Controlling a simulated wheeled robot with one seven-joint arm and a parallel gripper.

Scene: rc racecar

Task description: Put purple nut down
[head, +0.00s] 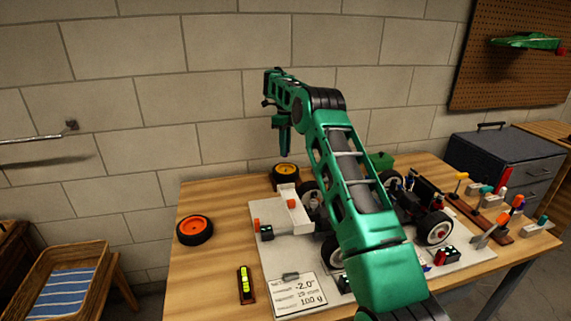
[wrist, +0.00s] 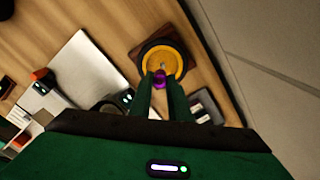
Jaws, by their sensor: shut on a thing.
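My gripper (wrist: 160,88) points down in the wrist view, its two green fingers shut on the purple nut (wrist: 160,78). The nut overlaps the near part of a yellow-orange wheel hub (wrist: 170,62) with a black tyre. I cannot tell whether nut and hub touch. In the head view my gripper (head: 284,152) hangs above that wheel (head: 287,169) at the back of the table. The nut is too small to make out there.
The wheel sits on a dark brown block (wrist: 143,52). Another orange wheel (head: 195,230) lies on the wooden table at left. A white board (head: 275,262) carries the car chassis (head: 425,205), partly hidden by my arm. Bare table (head: 215,275) shows front left.

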